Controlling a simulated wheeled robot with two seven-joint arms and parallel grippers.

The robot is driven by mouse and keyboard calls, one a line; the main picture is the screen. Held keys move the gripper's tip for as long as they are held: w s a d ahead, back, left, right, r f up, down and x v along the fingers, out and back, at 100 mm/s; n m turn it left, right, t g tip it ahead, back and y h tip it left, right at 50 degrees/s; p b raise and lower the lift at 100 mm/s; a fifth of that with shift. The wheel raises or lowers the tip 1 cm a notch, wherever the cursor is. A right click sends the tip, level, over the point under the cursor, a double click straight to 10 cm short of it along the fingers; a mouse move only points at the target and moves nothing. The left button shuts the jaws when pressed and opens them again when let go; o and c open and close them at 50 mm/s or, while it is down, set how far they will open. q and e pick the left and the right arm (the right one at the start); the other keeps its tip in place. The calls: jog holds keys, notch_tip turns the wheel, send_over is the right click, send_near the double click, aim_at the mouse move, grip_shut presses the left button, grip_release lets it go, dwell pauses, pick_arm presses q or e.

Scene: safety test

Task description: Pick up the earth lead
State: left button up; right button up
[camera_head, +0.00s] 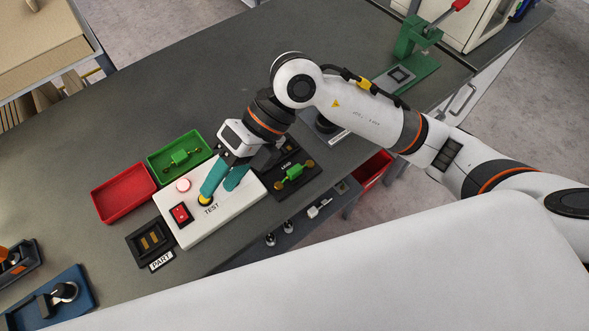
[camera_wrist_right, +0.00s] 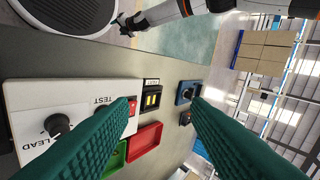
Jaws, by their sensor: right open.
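My right gripper (camera_head: 218,191) is open over the white test box (camera_head: 193,232), with its teal fingers apart and nothing between them. One fingertip is at a round yellow button (camera_head: 204,201) beside the word TEST; contact cannot be told. In the right wrist view, a black knob (camera_wrist_right: 57,125) stands on the box by the word LEAD, outside the gripper's fingers (camera_wrist_right: 160,104). I take it to be the earth lead's end, but cannot be sure. The fingers hide that part of the box in the head view.
A red tray (camera_head: 124,207) and a green tray (camera_head: 163,173) holding a green part lie beside the box. A black pad (camera_head: 283,192) bears another green part (camera_head: 295,173). A black PART fixture (camera_head: 136,252) and blue block (camera_head: 82,281) are lower left. Back-left bench is clear.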

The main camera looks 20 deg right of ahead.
jog(key=w+d+f+t+h, duration=0.2)
jog(key=w+d+f+h, duration=0.15)
jog(key=d+h, duration=0.35)
jog(key=m+t+h+p, duration=0.1)
jog(key=m+h, duration=0.1)
send_over(295, 169)
jog(key=f, duration=0.6)
jog(key=shift+w+a, duration=0.15)
jog(key=shift+w, duration=0.15)
jog(key=f, duration=0.1)
jog(key=f+p, duration=0.1)
jog(key=f, duration=0.1)
jog(key=f+p, duration=0.1)
jog(key=shift+s+f, duration=0.3)
jog(key=shift+s, duration=0.05)
jog(key=shift+f, duration=0.55)
jog(key=c, duration=0.7)
notch_tip(295, 169, up, 9)
jog(key=shift+w+f+b, duration=0.1)
jog(key=shift+b, duration=0.7)
jog(key=shift+c, duration=0.2)
jog(key=shift+r+n, duration=0.3)
jog(key=shift+r, duration=0.4)
